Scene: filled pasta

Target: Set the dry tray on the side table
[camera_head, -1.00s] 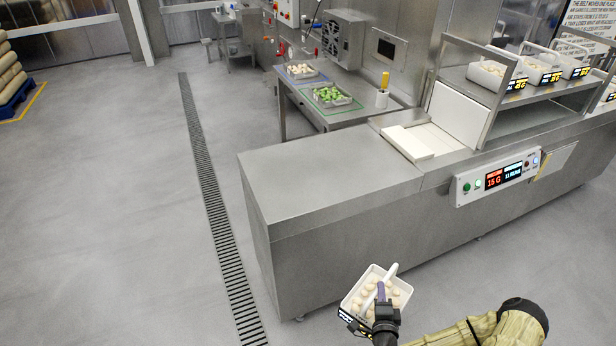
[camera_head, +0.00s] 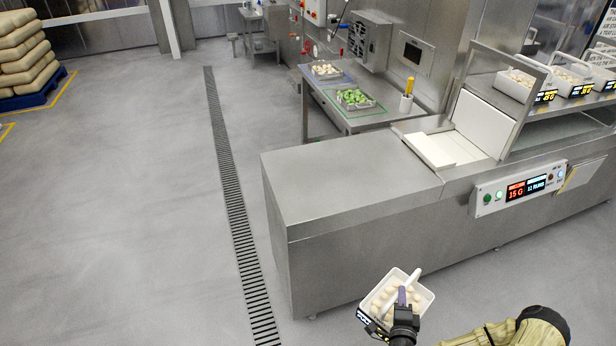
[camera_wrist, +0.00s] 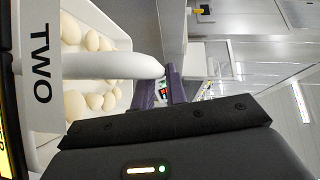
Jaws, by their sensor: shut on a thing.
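My gripper (camera_head: 402,298) is shut on the handle of a white tray (camera_head: 425,299) with pale, round pieces in it. The tray hangs in front of the long steel counter, clear of it. In the wrist view, the white handle (camera_wrist: 115,66) runs between the purple fingers, and a label reading TWO (camera_wrist: 40,65) shows on the tray. The steel side table (camera_head: 318,107) stands beyond the counter. It bears a tray of pale pieces (camera_head: 326,71) and a tray of green pieces (camera_head: 355,98) on a green-outlined area. I cannot tell which tray is the dry one.
The steel counter (camera_head: 345,175) lies between the held tray and the side table. A white cup with a yellow-handled tool (camera_head: 406,101) stands on the table's right end. Several white trays sit on a shelf at right. Open floor (camera_head: 130,200) with a drain grate (camera_head: 228,190) lies left.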

